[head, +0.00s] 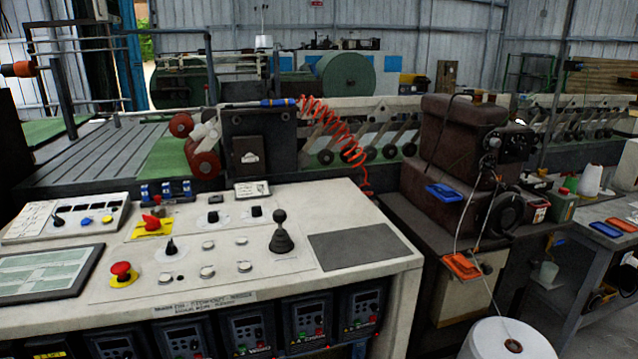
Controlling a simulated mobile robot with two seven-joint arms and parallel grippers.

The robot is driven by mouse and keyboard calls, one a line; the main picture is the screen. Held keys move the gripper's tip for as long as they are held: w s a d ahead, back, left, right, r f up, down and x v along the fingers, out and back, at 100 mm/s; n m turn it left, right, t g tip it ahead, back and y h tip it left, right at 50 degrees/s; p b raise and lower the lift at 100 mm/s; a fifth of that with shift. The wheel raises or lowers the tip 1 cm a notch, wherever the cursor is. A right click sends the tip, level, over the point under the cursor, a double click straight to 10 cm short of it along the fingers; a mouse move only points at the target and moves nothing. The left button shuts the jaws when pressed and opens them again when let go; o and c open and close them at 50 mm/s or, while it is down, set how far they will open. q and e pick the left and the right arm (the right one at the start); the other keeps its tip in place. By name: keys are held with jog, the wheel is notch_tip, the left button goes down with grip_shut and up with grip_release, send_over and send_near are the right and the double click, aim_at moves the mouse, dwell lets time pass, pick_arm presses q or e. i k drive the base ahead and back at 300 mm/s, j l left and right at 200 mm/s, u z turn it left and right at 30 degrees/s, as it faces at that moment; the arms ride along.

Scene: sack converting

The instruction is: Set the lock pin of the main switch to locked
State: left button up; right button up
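A red rotary switch on a yellow plate (152,226) sits on the upper left of the pale control desk (340,222). It looks like the main switch. Its lock pin is too small to make out, so I cannot tell how it is set. Neither of my grippers shows in the head view.
A red mushroom button on a yellow ring (122,273) sits in front of the switch. A black joystick (281,236) stands further right, with several knobs and buttons between. A framed panel (48,273) lies at left. A brown sewing machine (462,135) and white spool (508,340) stand right.

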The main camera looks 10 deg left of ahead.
aim_at(158, 198)
jog(key=u, duration=1.3)
